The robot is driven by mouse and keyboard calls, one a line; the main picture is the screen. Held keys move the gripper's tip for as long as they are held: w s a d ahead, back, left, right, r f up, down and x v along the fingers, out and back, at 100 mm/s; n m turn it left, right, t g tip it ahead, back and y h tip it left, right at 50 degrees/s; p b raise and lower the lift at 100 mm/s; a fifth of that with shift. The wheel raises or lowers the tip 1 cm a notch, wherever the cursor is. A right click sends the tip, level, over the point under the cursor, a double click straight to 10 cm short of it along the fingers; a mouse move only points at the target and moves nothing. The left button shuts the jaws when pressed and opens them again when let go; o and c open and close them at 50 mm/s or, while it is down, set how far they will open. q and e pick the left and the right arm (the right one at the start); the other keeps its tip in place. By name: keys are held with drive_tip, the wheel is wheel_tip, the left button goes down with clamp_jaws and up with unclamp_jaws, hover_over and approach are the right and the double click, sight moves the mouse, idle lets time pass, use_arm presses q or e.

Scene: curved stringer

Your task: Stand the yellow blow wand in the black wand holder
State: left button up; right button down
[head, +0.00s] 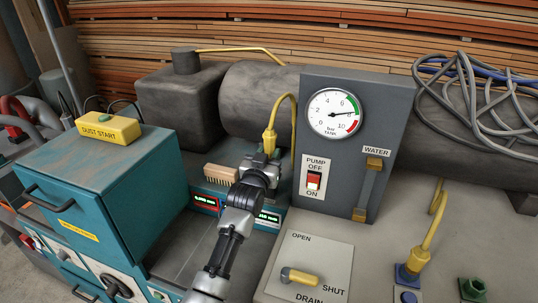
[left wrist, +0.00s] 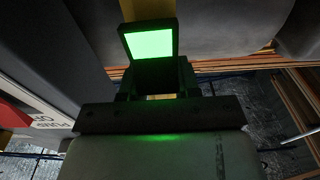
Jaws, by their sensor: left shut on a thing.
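The yellow blow wand (head: 270,138) stands roughly upright in the head view, its thin neck curving over at the top beside the grey pump panel. My left gripper (head: 266,160) is shut on its lower part, above the teal unit. In the left wrist view, yellow parts of the wand (left wrist: 150,8) show above and below a bright green patch at my left gripper (left wrist: 152,75). I cannot make out the black wand holder; the area under the wand is hidden by my gripper. My right gripper is not in view.
A wooden brush (head: 221,174) lies left of my gripper on the teal unit (head: 205,190). The grey pump panel (head: 350,200) stands close on the right. Another yellow hooked piece (head: 420,255) stands at a blue fitting (head: 406,274). A teal cabinet (head: 100,180) is at left.

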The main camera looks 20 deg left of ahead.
use_arm(q)
drive_tip(key=o, duration=1.1)
drive_tip(key=shift+c, duration=0.2)
drive_tip(key=shift+r, duration=0.2)
drive_tip(key=shift+s+f, duration=0.2)
drive_tip(key=shift+s, duration=0.15)
drive_tip(key=s+b, duration=0.1)
drive_tip(key=s, duration=1)
drive_tip(key=shift+s+a+f, duration=0.2)
drive_tip(key=shift+f, duration=0.25)
